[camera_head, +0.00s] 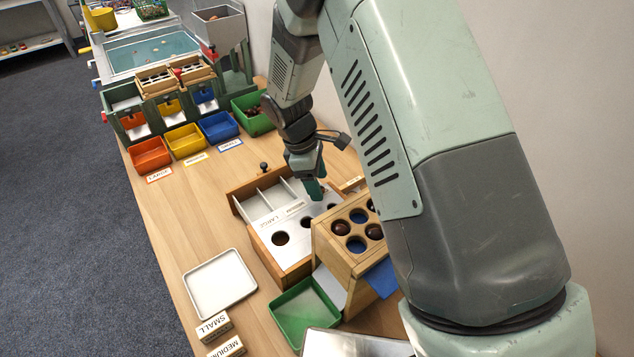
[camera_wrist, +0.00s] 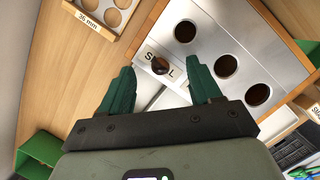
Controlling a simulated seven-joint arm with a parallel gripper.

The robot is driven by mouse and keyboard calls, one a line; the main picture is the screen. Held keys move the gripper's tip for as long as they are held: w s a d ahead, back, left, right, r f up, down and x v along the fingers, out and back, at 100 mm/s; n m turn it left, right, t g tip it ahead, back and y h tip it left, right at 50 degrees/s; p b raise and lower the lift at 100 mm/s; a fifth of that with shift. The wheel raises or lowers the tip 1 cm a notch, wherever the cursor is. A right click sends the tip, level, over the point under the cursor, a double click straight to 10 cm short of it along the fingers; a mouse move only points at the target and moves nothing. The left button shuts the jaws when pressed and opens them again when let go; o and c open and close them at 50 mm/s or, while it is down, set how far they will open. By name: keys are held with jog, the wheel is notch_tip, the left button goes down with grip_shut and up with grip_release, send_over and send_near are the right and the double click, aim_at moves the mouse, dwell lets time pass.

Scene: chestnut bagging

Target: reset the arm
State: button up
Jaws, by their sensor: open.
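My gripper (camera_head: 316,186) hangs over the far side of a wooden box with a metal top (camera_head: 262,229) that has round holes. In the wrist view its two green fingers (camera_wrist: 163,74) are spread apart with nothing held between them. A brown chestnut (camera_wrist: 160,66) shows between and beyond the fingertips, at a white label partly hidden by it. I cannot tell how far the tips are above it. The metal plate with dark holes (camera_wrist: 207,45) also shows there. My arm hides part of the right side in the head view.
A wooden block with chestnuts in cups (camera_head: 326,236) stands close by. A green tray (camera_head: 307,318), a white tray (camera_head: 218,283) and small label blocks (camera_head: 214,328) lie nearer. Orange (camera_head: 149,154), yellow (camera_head: 185,141) and blue bins (camera_head: 218,126) stand behind.

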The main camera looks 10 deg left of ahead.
jog(key=shift+r, duration=2.3)
jog(key=s+d+r+m+t+y, duration=0.1)
jog(key=s+d+r+m, duration=0.2)
jog(key=r, duration=0.4)
jog(key=s+d+r+m, duration=0.1)
jog(key=d+r+m, duration=0.1)
jog(key=d+r, duration=0.4)
jog(key=s+d+r+m+t+y, duration=0.1)
jog(key=s+d+r+m, duration=0.15)
jog(key=r, duration=0.45)
jog(key=s+d+r+m+t, duration=0.1)
jog(key=s+d+r+m, duration=0.1)
jog(key=s, duration=0.3)
jog(key=s+d+r+m+t, duration=0.1)
jog(key=s+d+r+m, duration=0.2)
jog(key=s+m, duration=0.2)
jog(key=s+d+r+m+t+y, duration=0.1)
jog(key=s+d+r+m, duration=0.2)
jog(key=s, duration=0.4)
jog(key=shift+r, duration=0.15)
jog(key=shift+c, duration=0.4)
